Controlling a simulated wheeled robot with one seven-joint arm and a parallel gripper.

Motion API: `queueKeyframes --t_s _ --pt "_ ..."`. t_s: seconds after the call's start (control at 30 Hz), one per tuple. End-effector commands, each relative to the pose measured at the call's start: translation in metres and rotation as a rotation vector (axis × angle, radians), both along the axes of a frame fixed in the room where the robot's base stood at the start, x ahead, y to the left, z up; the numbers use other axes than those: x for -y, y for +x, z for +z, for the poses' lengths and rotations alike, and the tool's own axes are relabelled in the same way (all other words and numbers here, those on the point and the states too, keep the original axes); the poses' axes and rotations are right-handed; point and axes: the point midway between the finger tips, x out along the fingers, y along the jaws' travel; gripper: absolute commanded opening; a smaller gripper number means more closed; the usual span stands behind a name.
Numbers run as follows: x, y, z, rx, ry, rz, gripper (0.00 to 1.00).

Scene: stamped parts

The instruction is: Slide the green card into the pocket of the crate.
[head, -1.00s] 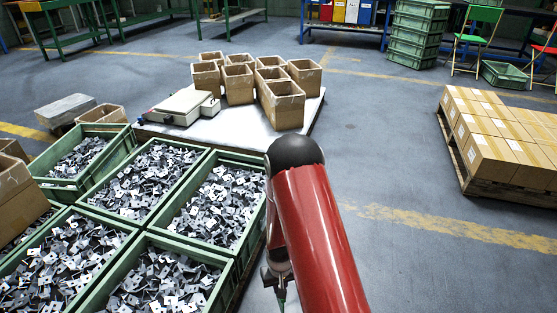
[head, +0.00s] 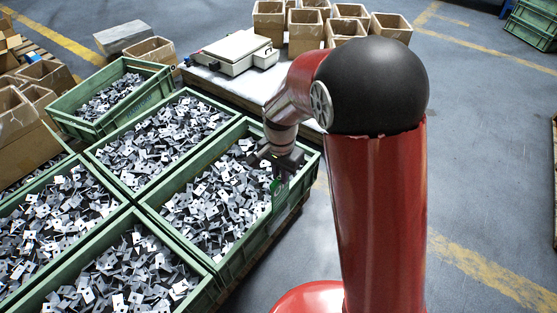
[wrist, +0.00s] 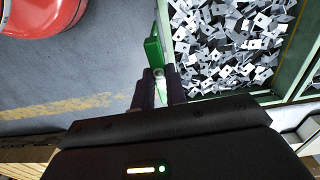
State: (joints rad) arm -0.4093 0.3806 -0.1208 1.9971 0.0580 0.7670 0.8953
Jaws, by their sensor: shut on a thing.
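My gripper (head: 279,170) is shut on the green card (wrist: 153,52), which juts out beyond the fingertips in the wrist view. In the head view only a small part of the card (head: 275,186) shows below the fingers. The green crate (head: 231,262) full of stamped metal parts is the one beside my gripper. The card is at the outer side of this crate's right wall, close to the rim. I cannot tell whether it touches the wall. The crate's pocket cannot be made out.
More crates of stamped parts (head: 165,135) stand to the left. Behind is a pallet with a scale (head: 236,52) and several open cardboard boxes (head: 390,27). The floor (head: 490,170) to the right is clear. My arm covers the middle of the head view.

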Motion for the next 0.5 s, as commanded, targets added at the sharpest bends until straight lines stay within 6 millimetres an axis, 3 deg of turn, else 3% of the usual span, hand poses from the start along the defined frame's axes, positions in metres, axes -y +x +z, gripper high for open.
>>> queueKeyframes --t_s 0.13,0.5 --pt "-0.0053 -0.0026 0.0085 -0.001 0.004 -0.022 0.00" --pt "-0.0052 -0.0027 0.0090 -0.002 0.004 -0.023 0.00"
